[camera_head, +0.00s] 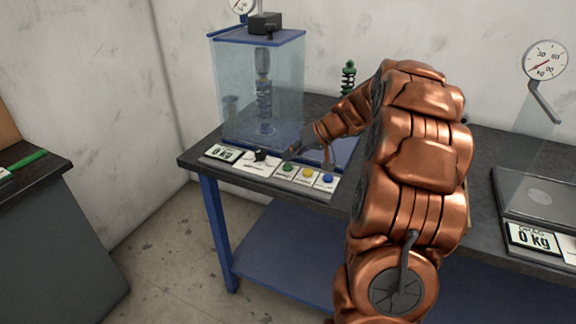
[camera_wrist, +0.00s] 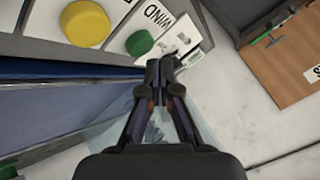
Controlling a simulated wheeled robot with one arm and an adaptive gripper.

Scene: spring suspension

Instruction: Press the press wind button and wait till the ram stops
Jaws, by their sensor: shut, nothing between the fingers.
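A control panel (camera_head: 264,166) runs along the front edge of the blue-legged bench, with a green button (camera_head: 288,168), a yellow button (camera_head: 307,173) and a blue button (camera_head: 327,179). A black knob (camera_head: 260,155) is left of the green one. In the wrist view a label reading "WIND" stands beside the green button (camera_wrist: 139,43), with the yellow button (camera_wrist: 86,23) to its left. My gripper (camera_head: 291,153) is shut and empty, just above the panel near the green button; contact cannot be told. Behind is the press (camera_head: 262,90), a clear-walled case with a spring and ram inside.
A green spring unit (camera_head: 348,77) stands behind my arm. A scale (camera_head: 540,195) with a display and a dial gauge (camera_head: 545,60) is at right. A dark cabinet (camera_head: 45,215) is at left, with bare floor between.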

